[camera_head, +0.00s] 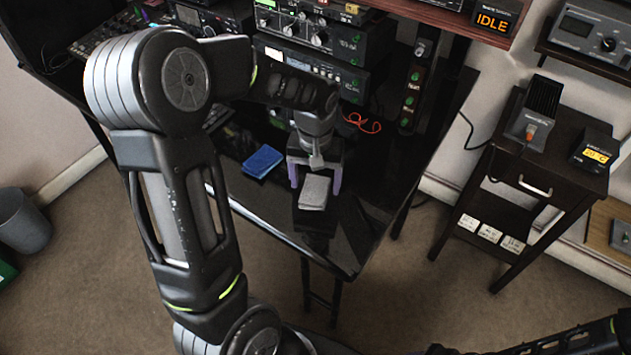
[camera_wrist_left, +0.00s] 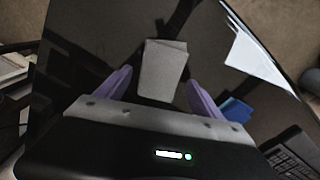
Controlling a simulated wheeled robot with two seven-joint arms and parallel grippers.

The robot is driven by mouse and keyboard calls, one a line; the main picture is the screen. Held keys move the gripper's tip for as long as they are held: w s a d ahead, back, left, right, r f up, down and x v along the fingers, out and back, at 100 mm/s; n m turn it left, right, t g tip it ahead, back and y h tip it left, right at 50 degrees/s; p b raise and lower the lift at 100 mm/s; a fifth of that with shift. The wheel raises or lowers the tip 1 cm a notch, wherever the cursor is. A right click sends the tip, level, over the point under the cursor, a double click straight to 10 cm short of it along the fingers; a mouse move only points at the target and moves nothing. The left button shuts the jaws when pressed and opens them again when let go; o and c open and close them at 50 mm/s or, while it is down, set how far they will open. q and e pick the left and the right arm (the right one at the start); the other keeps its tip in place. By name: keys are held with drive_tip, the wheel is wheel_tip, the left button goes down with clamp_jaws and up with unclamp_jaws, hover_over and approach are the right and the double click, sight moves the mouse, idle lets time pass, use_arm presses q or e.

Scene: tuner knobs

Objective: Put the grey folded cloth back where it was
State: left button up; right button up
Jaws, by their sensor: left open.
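The grey folded cloth (camera_head: 315,192) lies on the glossy black desk (camera_head: 265,205), near its front edge. It also shows in the left wrist view (camera_wrist_left: 163,68), flat, with its near end between my fingers. My left gripper (camera_head: 316,186) points down at the cloth with its purple fingers open, one on each side. In the left wrist view the gripper (camera_wrist_left: 158,76) shows gaps between both fingers and the cloth. I cannot tell how high the fingertips are above the desk. My right gripper is out of view; only part of my right arm shows at bottom right.
A blue folded cloth (camera_head: 262,161) lies on the desk left of the grey one; it also shows in the left wrist view (camera_wrist_left: 235,109). Stacked radio units (camera_head: 318,72) stand behind, with a red cable (camera_head: 362,123) beside them. The desk's front right corner is bare.

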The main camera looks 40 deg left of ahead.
sight(316, 185)
use_arm(q)
wheel_tip(316, 185, up, 11)
drive_tip(key=shift+r+p, duration=0.2)
drive_tip(key=shift+p, duration=0.1)
idle(1.8)
